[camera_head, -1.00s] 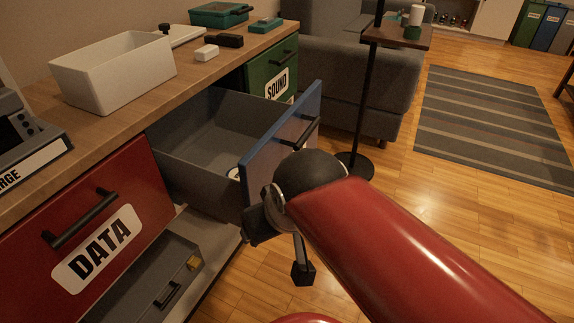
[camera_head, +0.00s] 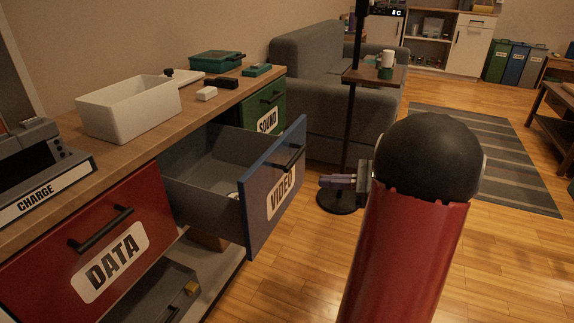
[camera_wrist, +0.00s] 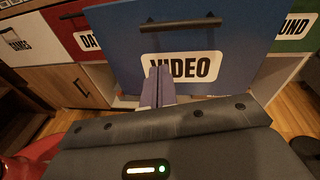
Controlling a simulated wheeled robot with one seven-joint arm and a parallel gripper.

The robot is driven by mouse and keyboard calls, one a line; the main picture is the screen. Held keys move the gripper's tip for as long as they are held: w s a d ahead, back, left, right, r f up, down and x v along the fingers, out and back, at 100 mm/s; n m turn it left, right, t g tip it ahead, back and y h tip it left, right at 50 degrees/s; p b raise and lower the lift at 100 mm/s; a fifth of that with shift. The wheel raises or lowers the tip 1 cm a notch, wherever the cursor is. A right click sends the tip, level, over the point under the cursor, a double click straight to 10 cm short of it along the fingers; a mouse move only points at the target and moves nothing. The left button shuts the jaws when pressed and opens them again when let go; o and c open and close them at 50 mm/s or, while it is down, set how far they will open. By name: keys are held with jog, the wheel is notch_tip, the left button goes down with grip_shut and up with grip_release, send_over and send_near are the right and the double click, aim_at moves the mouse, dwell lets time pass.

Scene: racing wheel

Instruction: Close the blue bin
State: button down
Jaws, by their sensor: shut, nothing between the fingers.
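The blue bin (camera_head: 258,215) is a blue-fronted drawer labelled VIDEO with a black bar handle. It stands pulled out from the bench, and its grey inside shows. In the wrist view its blue front (camera_wrist: 240,50) fills the upper middle, face on. My gripper (camera_head: 322,181) is to the right of the blue front in the head view, pointing at it, and looks apart from it. In the wrist view the gripper's fingers (camera_wrist: 158,84) are together, with nothing between them, and overlap the left part of the VIDEO label.
A red drawer labelled DATA (camera_head: 70,255) and a green drawer labelled SOUND (camera_head: 265,118) flank the blue one, both shut. A white open box (camera_head: 130,112) stands on the bench top. A black lamp stand (camera_head: 347,140) is behind my gripper. Wooden floor is clear in front.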

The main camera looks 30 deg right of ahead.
aim_at(285, 161)
jog(key=d+m+t, duration=0.3)
jog(key=d, duration=0.2)
jog(key=shift+h, duration=0.4)
jog(key=x, duration=1.3)
jog(key=shift+s+a+f+p, duration=0.1)
jog(key=shift+a+p, duration=0.1)
jog(key=shift+p, duration=0.2)
jog(key=x, duration=2.2)
jog(key=shift+a, duration=0.2)
